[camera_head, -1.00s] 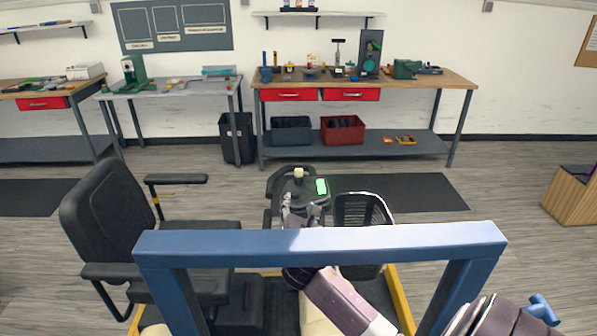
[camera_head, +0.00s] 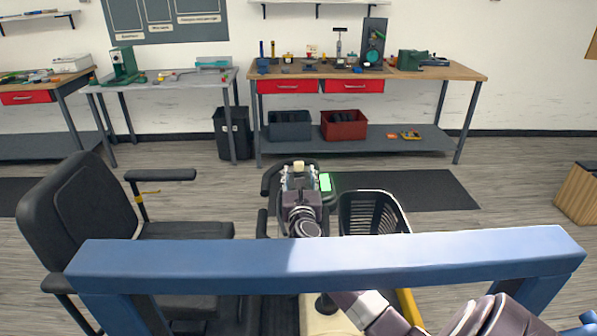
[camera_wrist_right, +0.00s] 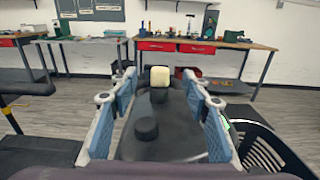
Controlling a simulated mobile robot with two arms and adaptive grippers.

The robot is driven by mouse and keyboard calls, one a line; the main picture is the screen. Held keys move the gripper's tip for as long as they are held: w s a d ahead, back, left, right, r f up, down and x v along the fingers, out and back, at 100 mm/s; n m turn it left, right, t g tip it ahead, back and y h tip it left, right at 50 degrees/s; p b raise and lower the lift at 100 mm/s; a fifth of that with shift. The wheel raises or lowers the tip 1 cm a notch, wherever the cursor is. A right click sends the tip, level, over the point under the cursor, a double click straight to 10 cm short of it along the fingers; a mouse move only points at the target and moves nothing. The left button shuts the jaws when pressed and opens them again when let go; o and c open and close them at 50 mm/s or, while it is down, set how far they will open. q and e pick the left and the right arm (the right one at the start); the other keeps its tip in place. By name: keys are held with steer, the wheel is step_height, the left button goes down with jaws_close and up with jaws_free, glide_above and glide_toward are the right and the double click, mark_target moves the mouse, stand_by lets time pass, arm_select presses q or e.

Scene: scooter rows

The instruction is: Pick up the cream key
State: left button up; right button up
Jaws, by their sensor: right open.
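The cream key (camera_head: 299,166) stands upright at the top of the scooter's dark console (camera_head: 328,208), just beyond my right gripper. In the right wrist view the cream key (camera_wrist_right: 159,77) has a blocky cream head on a dark base and shows between the open fingers, ahead of them. My right gripper (camera_head: 299,180) is open and empty over the console, and its blue-padded fingers (camera_wrist_right: 160,105) stand on either side of the key's line in the wrist view. My left gripper is not in view.
A green-lit display (camera_head: 325,182) sits right of the gripper. A black basket (camera_head: 372,212) is at the right, and a black seat (camera_head: 75,225) at the left. A blue bar (camera_head: 330,258) crosses the foreground. Workbenches stand along the back wall.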

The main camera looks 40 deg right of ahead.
mark_target(299, 164)
steer(key=shift+x, duration=1.3)
steer(key=x, duration=0.4)
steer(key=shift+w+d+f, duration=0.1)
steer(key=shift+d+f, duration=0.1)
steer(key=shift+d, duration=0.05)
steer(key=shift+c, duration=0.4)
steer(key=c, duration=0.9)
